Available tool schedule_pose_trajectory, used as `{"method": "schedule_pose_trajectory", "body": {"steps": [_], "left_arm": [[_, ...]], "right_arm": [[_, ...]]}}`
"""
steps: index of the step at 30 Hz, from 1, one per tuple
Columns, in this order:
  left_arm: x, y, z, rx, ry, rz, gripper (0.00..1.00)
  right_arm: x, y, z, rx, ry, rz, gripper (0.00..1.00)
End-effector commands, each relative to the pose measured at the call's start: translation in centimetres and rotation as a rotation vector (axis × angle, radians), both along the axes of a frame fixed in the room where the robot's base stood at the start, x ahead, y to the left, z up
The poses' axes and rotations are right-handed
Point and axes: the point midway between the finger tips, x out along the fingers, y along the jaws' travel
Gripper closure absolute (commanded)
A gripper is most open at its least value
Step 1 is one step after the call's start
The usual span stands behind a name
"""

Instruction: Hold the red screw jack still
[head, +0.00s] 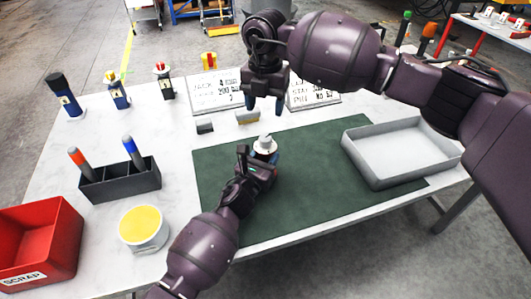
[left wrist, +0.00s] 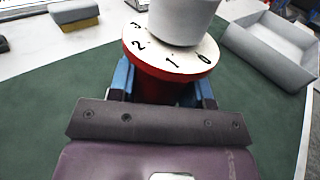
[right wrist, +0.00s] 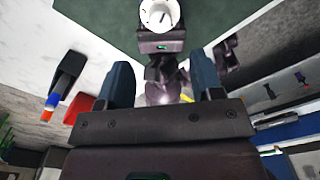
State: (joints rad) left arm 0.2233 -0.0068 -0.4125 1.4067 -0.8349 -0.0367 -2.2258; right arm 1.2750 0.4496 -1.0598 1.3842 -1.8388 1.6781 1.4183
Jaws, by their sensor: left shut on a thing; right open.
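The red screw jack (left wrist: 150,88) stands on the green mat (head: 313,190). It carries a white dial with black numbers (left wrist: 172,57) and a grey-white cap (left wrist: 182,18). My left gripper (head: 261,162) is shut on the red body just below the dial, one blue finger on each side. In the head view the jack's white top (head: 265,144) shows, while its body is mostly hidden by the gripper. My right gripper (head: 265,108) is open and empty, above and behind the jack. The right wrist view shows the cap and dial (right wrist: 160,14) beyond its open fingers.
A grey tray (head: 388,178) lies to the right on the mat's edge. A black pen holder (head: 120,182), a yellow-topped tub (head: 143,228) and a red scrap bin (head: 38,243) are at left. Small blocks (head: 247,117) and written boards (head: 215,92) lie behind the mat.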

Motion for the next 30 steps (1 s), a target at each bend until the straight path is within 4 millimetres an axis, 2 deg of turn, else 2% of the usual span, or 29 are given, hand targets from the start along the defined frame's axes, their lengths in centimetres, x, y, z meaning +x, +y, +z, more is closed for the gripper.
{"method": "schedule_pose_trajectory", "body": {"steps": [6,11,14,24,30], "left_arm": [[0.0,0.0,0.0,0.0,0.001,0.0,1.0],[0.0,0.0,-0.1,0.0,0.001,0.0,1.0],[0.0,0.0,-0.1,0.0,0.001,0.0,1.0],[0.0,0.0,-0.1,0.0,0.001,0.0,1.0],[0.0,0.0,-0.1,0.0,0.001,0.0,1.0]], "right_arm": [[0.1,0.0,1.1,-0.002,-0.005,0.157,0.4],[0.0,-0.1,0.6,-0.001,-0.001,0.208,0.4],[0.0,0.0,-0.5,0.0,0.001,0.21,0.4],[-0.1,0.0,-6.3,0.0,0.002,0.209,0.4],[0.0,0.0,-9.1,0.001,0.001,0.209,0.4]]}}
